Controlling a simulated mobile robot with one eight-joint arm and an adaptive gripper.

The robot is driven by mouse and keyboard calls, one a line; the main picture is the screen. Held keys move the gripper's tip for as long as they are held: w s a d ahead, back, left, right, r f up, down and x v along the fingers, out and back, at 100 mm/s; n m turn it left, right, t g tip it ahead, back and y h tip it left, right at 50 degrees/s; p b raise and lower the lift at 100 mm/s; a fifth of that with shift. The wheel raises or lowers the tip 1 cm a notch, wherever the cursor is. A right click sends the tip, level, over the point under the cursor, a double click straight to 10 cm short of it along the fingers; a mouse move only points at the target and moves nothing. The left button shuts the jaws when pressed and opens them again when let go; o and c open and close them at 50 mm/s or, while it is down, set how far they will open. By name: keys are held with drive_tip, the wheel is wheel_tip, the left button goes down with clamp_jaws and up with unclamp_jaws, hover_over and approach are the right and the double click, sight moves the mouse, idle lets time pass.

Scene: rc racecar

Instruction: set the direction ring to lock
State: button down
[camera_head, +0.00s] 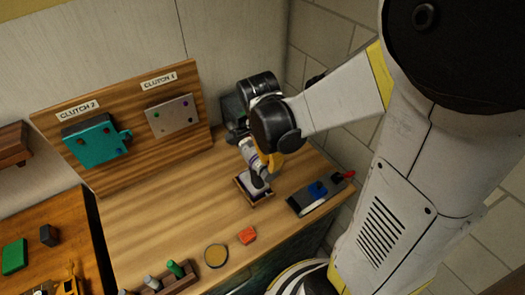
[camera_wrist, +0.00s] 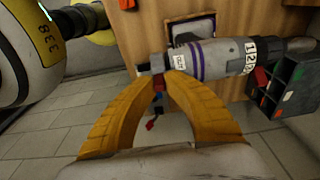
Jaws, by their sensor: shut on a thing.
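A grey, white and purple-banded cylindrical tool (camera_wrist: 222,58) lies across the wrist view, with a small dark label on a white band near its left end. The ring (camera_wrist: 179,62) seems to be that labelled band; I cannot read its setting. My gripper (camera_wrist: 158,78) has its orange fingers closed together at this left end, and its contact point is partly hidden. In the head view, my gripper (camera_head: 274,160) is beside the tool (camera_head: 249,152), which stands tilted over a small framed pad (camera_head: 266,196).
A dark tray (camera_head: 308,203) with blue and red parts lies to the right. A clutch board (camera_head: 130,170) stands behind. The middle-left bench is clear.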

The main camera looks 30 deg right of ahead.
sight(265, 172)
drive_tip(key=c, duration=1.4)
unclamp_jaws()
drive_tip(key=r, duration=0.4)
drive_tip(key=a+r, duration=0.1)
drive_tip(key=r, duration=0.7)
drive_tip(key=shift+a, duration=0.3)
